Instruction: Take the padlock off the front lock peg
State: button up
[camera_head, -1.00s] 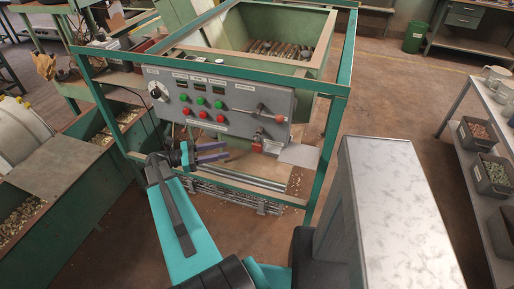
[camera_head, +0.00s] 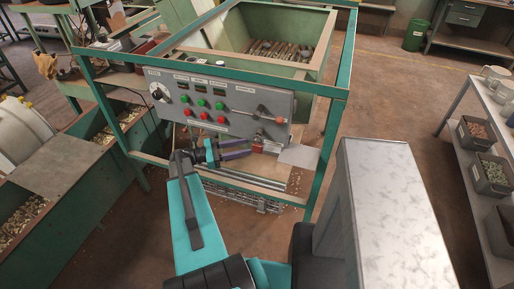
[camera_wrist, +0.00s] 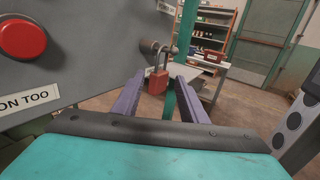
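The red padlock (camera_head: 258,147) hangs by its shackle from the front lock peg (camera_head: 261,139) at the lower right of the grey control panel (camera_head: 215,103). In the wrist view the padlock (camera_wrist: 158,82) hangs upright below the peg (camera_wrist: 150,47). My gripper (camera_head: 251,147) is open, its two purple fingers pointing at the padlock from the left. In the wrist view the fingers of my gripper (camera_wrist: 156,72) are spread to either side of the padlock, with gaps between. Whether the fingertips reach alongside the padlock is hard to tell.
The panel has green and red buttons, a dial and a lever handle (camera_head: 264,119) above the peg. A red button (camera_wrist: 22,38) is close at the left of the wrist view. A teal frame post (camera_head: 328,150) and a pale plate (camera_head: 299,155) stand right of the padlock.

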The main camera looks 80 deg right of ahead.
aim_at(253, 145)
jog(key=shift+s, duration=0.1)
jog(key=shift+p+x, duration=1.35)
jog(key=shift+x, duration=1.15)
grip_shut()
